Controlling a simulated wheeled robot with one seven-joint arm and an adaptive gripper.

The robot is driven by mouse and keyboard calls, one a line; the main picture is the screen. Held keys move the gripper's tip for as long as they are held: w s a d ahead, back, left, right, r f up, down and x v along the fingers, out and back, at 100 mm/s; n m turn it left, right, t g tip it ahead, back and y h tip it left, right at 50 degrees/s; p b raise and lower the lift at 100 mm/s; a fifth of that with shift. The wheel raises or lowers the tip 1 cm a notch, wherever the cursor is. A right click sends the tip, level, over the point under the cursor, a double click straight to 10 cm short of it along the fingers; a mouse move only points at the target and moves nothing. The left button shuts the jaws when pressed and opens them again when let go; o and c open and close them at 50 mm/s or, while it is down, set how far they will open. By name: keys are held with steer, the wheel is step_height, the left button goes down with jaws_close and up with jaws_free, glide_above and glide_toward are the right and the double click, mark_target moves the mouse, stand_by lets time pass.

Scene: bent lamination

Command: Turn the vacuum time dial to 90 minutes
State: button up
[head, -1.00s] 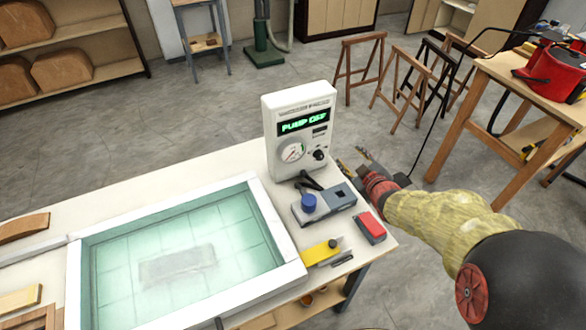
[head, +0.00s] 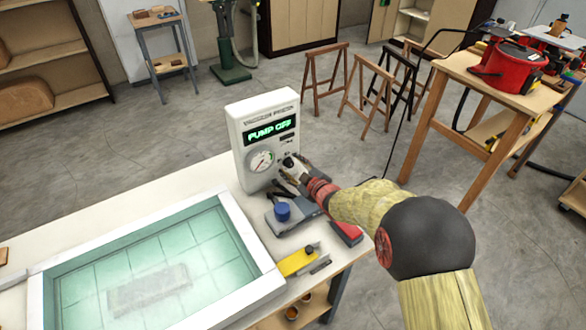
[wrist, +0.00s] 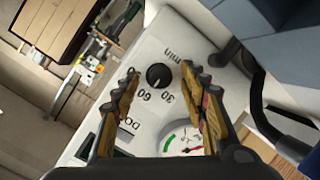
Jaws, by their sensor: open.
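The vacuum press control box (head: 240,130) is white, stands upright on the table, and its display reads "PUMP OFF". Its small black time dial (head: 289,160) is on the lower right of the front, partly behind my gripper. In the wrist view the dial (wrist: 158,76) shows clearly, with "30", "60" and "min" printed around it; I cannot tell its exact setting. My gripper (head: 298,173) is just in front of the dial. In the wrist view its open fingers (wrist: 160,70) lie on either side of the dial, apart from it, with nothing held.
A round gauge (head: 262,161) is left of the dial. A grey block with a blue knob (head: 282,211), a red block (head: 347,232) and a yellow tool (head: 298,261) lie below my arm. The glass-covered press frame (head: 232,215) fills the table's left.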

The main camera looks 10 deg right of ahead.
steer(key=c, duration=0.3)
steer(key=c, duration=0.8)
jaws_close()
steer(key=shift+r+m+p, duration=0.1)
steer(key=shift+m+p, duration=0.2)
steer(key=shift+p, duration=0.2)
steer(key=shift+d+m+y+p, duration=0.1)
steer(key=shift+m+y+p, duration=0.25)
steer(key=shift+p, duration=0.35)
steer(key=m+p, duration=0.1)
steer(key=m+y+p, duration=0.1)
steer(key=p, duration=0.1)
steer(key=shift+w+d+m+g, duration=0.15)
steer(key=shift+m+g, duration=0.1)
steer(key=shift+g, duration=0.15)
steer(key=m+y+p, duration=0.1)
steer(key=m+p, duration=0.1)
steer(key=shift+d+m+y, duration=0.1)
steer(key=shift+m+y, duration=0.15)
steer(key=shift+m, duration=0.05)
steer(key=shift+m+y+p, duration=0.6)
steer(key=shift+m+p, duration=0.3)
steer(key=shift+m, duration=0.3)
